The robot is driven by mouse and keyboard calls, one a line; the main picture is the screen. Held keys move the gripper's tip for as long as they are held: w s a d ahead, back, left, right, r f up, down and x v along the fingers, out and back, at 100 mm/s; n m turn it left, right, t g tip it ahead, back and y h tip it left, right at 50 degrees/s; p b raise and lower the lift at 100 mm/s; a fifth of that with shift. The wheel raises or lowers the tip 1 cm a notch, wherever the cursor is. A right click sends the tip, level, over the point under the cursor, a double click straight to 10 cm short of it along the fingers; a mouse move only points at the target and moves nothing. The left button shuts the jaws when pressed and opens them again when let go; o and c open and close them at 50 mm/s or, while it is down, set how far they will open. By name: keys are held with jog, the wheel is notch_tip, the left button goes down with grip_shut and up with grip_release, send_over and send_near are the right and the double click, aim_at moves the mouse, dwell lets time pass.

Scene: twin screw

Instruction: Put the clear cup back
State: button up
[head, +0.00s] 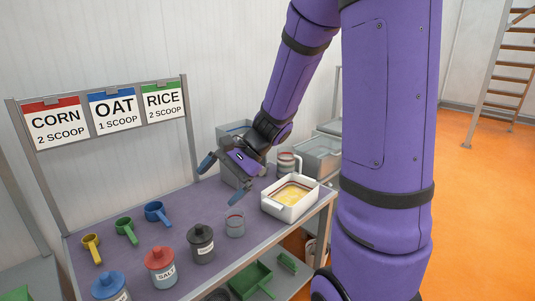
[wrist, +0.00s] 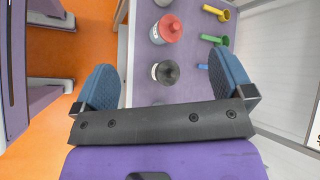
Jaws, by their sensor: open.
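A second clear vessel (head: 289,163), with a handle, stands behind the white tray. My gripper (head: 223,179) is open and empty above the table, up and behind the small cup in the head view and not touching it. In the wrist view my gripper (wrist: 165,80) has its blue fingers wide apart, with the black-lidded jar (wrist: 166,72) seen between them, farther off.
A white tray (head: 271,210) with yellowish contents sits at the table's right edge. Jars with black (head: 201,244), red (head: 160,267) and blue (head: 109,288) lids line the front. Yellow, green and blue scoops (head: 156,213) lie behind them. Grey bins (head: 320,157) stand at the back right.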

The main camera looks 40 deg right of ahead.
jog(key=s+r+n+t+h, duration=0.2)
jog(key=s+r+n+h, duration=0.7)
jog(key=s, duration=0.7)
notch_tip(320, 180, up, 4)
jog(key=n, duration=0.3)
jog(key=shift+s+a+n, duration=0.3)
jog(key=shift+s, duration=0.1)
jog(key=shift+r, duration=0.1)
